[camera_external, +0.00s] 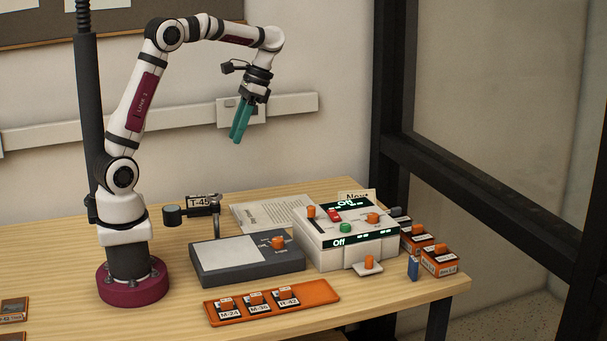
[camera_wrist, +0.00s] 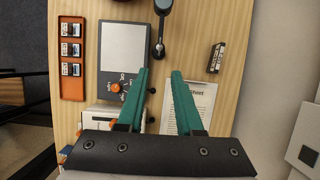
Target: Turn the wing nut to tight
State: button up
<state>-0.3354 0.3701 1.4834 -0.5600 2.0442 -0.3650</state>
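I cannot pick out a wing nut for certain. A dark grey box (camera_external: 215,270) with a light panel carries an orange knob (camera_external: 278,242) at its right side. In the wrist view the same orange knob (camera_wrist: 115,87) has small marks around it. A white console (camera_external: 325,248) to its right has orange knobs, a red part, a green button and displays reading "Off". My gripper (camera_external: 236,137) hangs high above the table, well clear of everything. Its teal fingers (camera_wrist: 160,72) are apart with nothing between them in the wrist view.
An orange tray (camera_external: 325,293) with labelled blocks lies in front of the grey box. Small orange boxes (camera_external: 440,261) and a blue item (camera_external: 413,268) sit at the right edge. A paper sheet (camera_external: 262,213) lies behind.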

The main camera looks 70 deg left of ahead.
aim_at(215, 200)
jog(key=x, duration=1.5)
jog(key=shift+s+f, duration=0.1)
jog(key=shift+f, duration=0.3)
grip_shut()
